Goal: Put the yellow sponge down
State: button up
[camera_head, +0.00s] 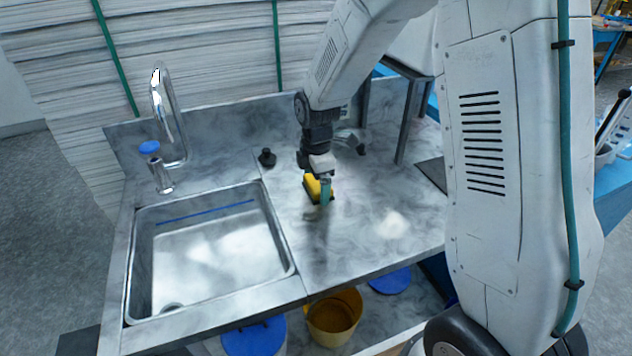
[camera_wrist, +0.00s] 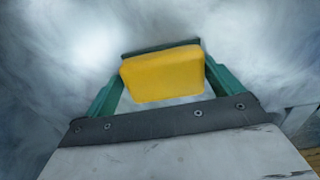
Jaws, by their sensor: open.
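The yellow sponge (camera_head: 313,187) is at the metal counter top (camera_head: 355,237), to the right of the sink, in the head view. In the wrist view the sponge (camera_wrist: 163,74) sits between the two green fingers, with a dark layer along its far edge. My gripper (camera_head: 325,190) points down over the counter at the sponge; its fingers also show in the wrist view (camera_wrist: 162,82). The jaws are open around the sponge, with narrow gaps at its sides. The sponge's underside is hidden, but it appears to be on or very close to the counter.
The sink (camera_head: 208,245) with its tap (camera_head: 165,110) is on the left. A small black knob (camera_head: 267,158) stands behind the sponge. A dark metal frame (camera_head: 405,125) stands at the back right. The counter in front is clear. A yellow bucket (camera_head: 334,316) is below.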

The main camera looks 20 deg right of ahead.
notch_tip(320, 180, up, 12)
jog(key=s+d+r+m, duration=0.1)
jog(key=s+r+m, duration=0.3)
jog(key=s+r, duration=0.3)
jog(key=s+d+r+m+t, duration=0.1)
jog(key=s+d+m, duration=0.1)
jog(key=s+m, duration=1.2)
jog(key=s, duration=0.9)
jog(key=shift+s+r, duration=0.35)
jog(key=shift+r, duration=0.05)
